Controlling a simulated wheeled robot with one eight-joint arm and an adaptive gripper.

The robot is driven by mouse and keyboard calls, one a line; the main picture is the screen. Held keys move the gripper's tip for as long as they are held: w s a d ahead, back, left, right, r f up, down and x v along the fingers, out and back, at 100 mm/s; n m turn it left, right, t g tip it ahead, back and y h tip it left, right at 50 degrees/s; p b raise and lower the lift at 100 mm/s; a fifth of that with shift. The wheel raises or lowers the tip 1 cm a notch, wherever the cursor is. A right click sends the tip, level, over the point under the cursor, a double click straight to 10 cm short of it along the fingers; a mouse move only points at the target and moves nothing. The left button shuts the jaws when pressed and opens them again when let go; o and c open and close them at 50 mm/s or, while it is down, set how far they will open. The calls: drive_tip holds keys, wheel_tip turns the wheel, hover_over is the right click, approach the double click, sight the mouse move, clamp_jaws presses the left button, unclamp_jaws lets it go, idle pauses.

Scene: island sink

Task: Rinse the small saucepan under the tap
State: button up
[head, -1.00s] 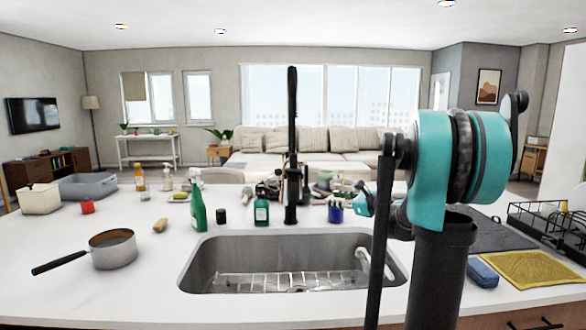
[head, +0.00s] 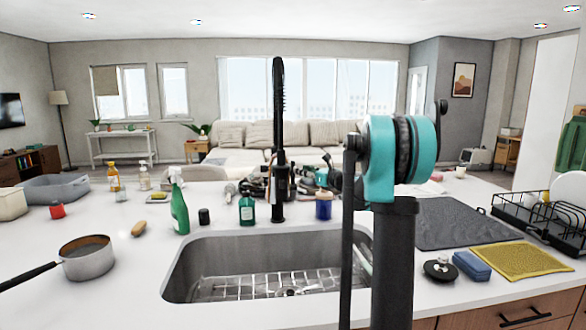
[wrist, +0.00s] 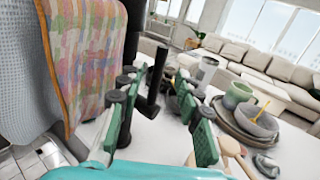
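The small saucepan (head: 88,262) stands upright on the white counter at the left in the head view. It is grey metal with a brownish inside, and its dark handle points to the lower left. The black tap (head: 279,150) rises behind the sink (head: 270,250), which has a wire rack in its bottom. My gripper (wrist: 162,88) is open in the wrist view, with nothing held between its green-padded fingers. In the head view it is mostly hidden behind my arm, above the counter right of the tap. The saucepan is well to its left, apart from it.
A green spray bottle (head: 179,207), dark soap bottle (head: 247,210) and blue cup (head: 323,207) stand behind the sink. A dish rack (head: 535,215), yellow cloth (head: 510,260) and blue sponge (head: 471,265) are right. The wrist view shows hanging towels (wrist: 85,55) and stacked dishes (wrist: 238,122) near my gripper.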

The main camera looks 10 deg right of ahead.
hover_over(293, 184)
drive_tip(key=shift+w+d, duration=0.1)
drive_tip(key=shift+w, duration=0.25)
clamp_jaws()
idle(0.4)
